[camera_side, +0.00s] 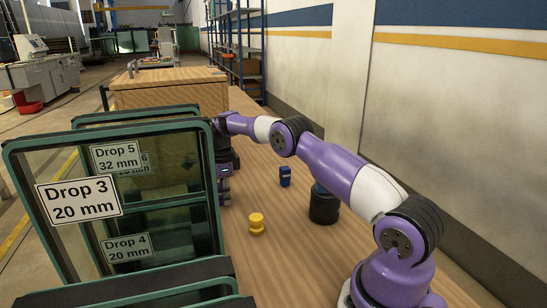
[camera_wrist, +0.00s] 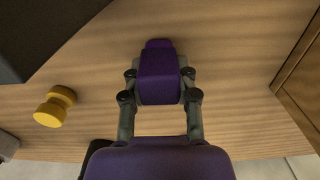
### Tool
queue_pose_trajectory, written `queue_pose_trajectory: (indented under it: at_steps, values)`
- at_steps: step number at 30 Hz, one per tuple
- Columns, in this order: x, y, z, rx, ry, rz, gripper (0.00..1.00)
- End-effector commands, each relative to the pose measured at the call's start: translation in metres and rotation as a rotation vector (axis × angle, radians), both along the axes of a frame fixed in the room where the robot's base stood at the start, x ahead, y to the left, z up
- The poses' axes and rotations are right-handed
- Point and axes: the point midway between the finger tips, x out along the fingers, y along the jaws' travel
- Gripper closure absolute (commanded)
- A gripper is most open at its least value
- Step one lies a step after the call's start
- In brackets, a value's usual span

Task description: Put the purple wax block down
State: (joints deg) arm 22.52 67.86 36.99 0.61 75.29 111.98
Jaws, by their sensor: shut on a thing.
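The purple wax block (camera_wrist: 159,88) sits between the fingers of my gripper (camera_wrist: 160,76) in the wrist view. The fingers are closed against its two sides. Wooden table surface shows around the block, but I cannot tell whether the block touches it. In the side view my gripper (camera_side: 223,186) is low over the table, at the right edge of the green-framed panels. The panels partly hide it, and I cannot make out the block separately there.
Green-framed panels with Drop labels (camera_side: 78,199) stand left of my gripper. A yellow spool-shaped piece (camera_side: 256,224), a small blue piece (camera_side: 285,176) and a dark cylinder (camera_side: 323,206) stand on the table (camera_side: 285,255). A wooden crate (camera_side: 170,92) is behind. Bare table lies between the pieces.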

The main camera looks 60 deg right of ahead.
Motion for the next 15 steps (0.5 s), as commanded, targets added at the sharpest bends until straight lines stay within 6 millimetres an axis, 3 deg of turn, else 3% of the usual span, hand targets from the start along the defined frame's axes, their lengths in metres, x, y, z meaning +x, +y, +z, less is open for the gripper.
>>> queue_pose_trajectory:
  at_steps: [8, 9, 11, 15]
  values:
    - [0.0, 0.0, -0.0022, 0.001, 0.001, 0.001, 1.0]
    - [-0.0002, 0.0, -0.003, 0.001, 0.001, 0.001, 0.62]
    - [0.0, 0.0, -0.0026, 0.0, 0.0, 0.001, 0.37]
    - [0.0, 0.0, -0.0024, 0.0, 0.0, 0.001, 0.37]
